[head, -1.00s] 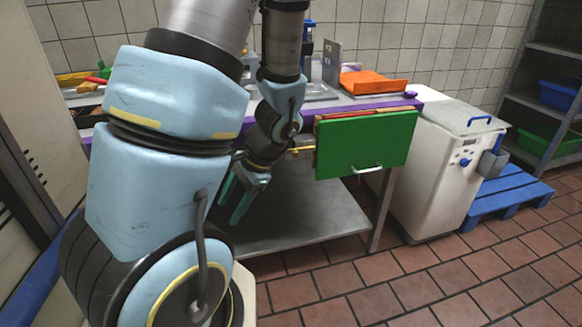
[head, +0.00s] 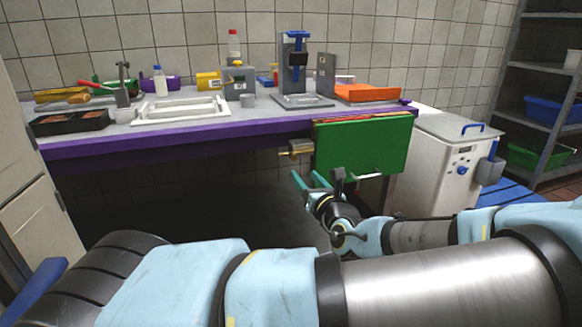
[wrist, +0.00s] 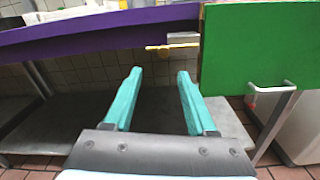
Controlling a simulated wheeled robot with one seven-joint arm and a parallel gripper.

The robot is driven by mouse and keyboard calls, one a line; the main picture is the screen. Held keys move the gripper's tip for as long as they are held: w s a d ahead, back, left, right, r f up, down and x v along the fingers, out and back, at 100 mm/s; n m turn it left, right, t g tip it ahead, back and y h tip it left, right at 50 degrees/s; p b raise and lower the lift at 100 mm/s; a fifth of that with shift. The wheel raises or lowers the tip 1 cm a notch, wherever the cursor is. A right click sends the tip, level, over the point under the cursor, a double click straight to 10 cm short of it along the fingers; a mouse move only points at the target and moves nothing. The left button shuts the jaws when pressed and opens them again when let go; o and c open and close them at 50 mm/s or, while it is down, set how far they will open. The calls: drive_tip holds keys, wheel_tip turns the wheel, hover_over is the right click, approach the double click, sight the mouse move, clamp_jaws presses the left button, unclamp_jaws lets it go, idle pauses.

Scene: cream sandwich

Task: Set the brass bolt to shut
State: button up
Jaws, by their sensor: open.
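The brass bolt (head: 296,150) sits under the purple counter edge, just left of the green panel (head: 375,140). In the wrist view the brass bolt (wrist: 157,47) shows as a small yellow rod beside a grey bracket (wrist: 183,40) near the panel's left edge. I cannot tell how far the bolt is slid. My gripper (head: 308,180), with teal fingers, is open and empty, below and in front of the bolt. In the wrist view my gripper (wrist: 159,73) points toward it, with the bolt apart from the fingertips.
The green panel has a metal handle (wrist: 272,90) on its face. The purple-edged counter (head: 75,155) overhangs the bolt and carries several kitchen items. A white bin (head: 432,165) stands to the right. The space below the bolt is clear above a low metal shelf (wrist: 70,115).

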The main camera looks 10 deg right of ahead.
sight(294, 159)
drive_tip(key=w, duration=1)
drive_tip(key=shift+w+a, duration=0.3)
drive_tip(key=shift+a, duration=0.1)
drive_tip(key=shift+c, duration=0.2)
clamp_jaws()
idle(0.8)
